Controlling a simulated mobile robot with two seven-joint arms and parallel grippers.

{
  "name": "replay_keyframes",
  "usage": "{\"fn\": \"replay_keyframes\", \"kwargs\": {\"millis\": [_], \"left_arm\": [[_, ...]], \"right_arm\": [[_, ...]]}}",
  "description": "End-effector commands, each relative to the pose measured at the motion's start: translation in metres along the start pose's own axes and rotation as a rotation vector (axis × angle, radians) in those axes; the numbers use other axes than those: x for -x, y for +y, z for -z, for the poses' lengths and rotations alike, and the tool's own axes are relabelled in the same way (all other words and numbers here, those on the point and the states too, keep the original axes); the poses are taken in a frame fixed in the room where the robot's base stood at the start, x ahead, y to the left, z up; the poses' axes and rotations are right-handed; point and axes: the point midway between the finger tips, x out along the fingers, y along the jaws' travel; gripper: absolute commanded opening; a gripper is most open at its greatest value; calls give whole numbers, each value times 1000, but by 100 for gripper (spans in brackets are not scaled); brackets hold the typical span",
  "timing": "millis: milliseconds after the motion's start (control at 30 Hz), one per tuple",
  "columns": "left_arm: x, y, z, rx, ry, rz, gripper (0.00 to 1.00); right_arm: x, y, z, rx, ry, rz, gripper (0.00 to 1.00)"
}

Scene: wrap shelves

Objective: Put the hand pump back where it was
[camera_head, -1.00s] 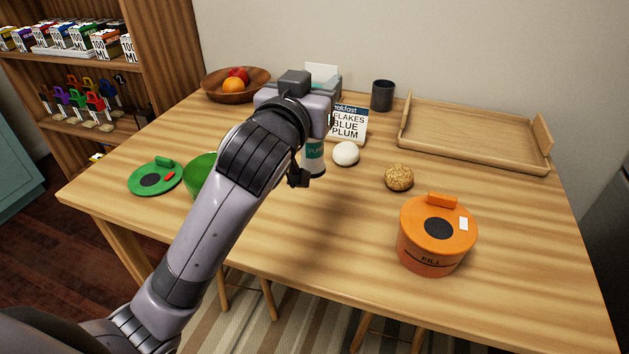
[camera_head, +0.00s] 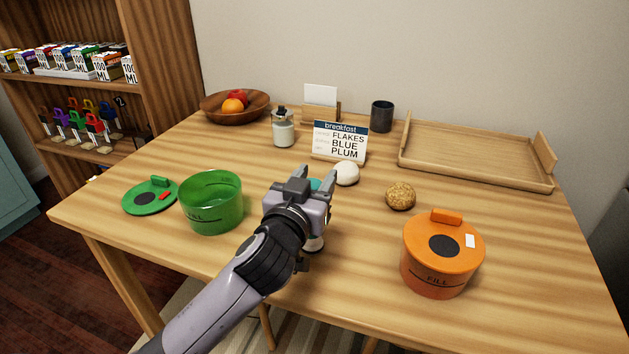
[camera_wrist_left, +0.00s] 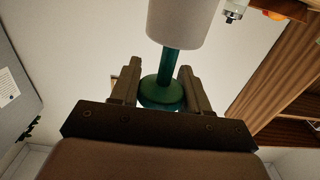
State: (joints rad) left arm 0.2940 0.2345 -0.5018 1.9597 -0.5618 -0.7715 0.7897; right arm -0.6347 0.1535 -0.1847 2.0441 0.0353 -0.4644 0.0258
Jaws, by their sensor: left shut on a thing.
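My left gripper (camera_head: 314,178) is shut on the hand pump, with its fingers on either side of it. In the head view a teal part of the hand pump (camera_head: 315,185) shows between the fingers, and a pale end shows below the wrist; the rest is hidden by my gripper. In the left wrist view the hand pump (camera_wrist_left: 168,65) shows a teal stem and disc between the fingers (camera_wrist_left: 160,82) and a white cylinder beyond. I cannot tell whether it touches the table. My right gripper is not in view.
A green pot (camera_head: 211,203) and its lid (camera_head: 149,197) stand left; a lidded orange pot (camera_head: 440,265) stands right. A white ball (camera_head: 346,173), a grainy ball (camera_head: 400,196), a breakfast sign (camera_head: 340,141), a bottle (camera_head: 284,133) and a wooden tray (camera_head: 475,155) lie behind. The front middle table is clear.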

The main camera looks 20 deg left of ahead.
Motion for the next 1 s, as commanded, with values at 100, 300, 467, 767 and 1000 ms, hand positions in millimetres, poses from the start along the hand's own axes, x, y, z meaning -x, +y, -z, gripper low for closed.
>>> {"fn": "replay_keyframes", "kwargs": {"millis": [100, 300, 467, 767, 1000], "left_arm": [[0, 0, 1, 0, 1, 0, 0], [0, 0, -2, -1, 0, 0, 65], [0, 0, -2, -1, 0, 0, 71], [5, 0, 0, 1, -1, -1, 71], [41, 1, -1, 3, -3, -2, 71]], "right_arm": [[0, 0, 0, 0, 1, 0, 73], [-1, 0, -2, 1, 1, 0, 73], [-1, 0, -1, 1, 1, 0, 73], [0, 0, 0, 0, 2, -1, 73], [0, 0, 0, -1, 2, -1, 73]]}}
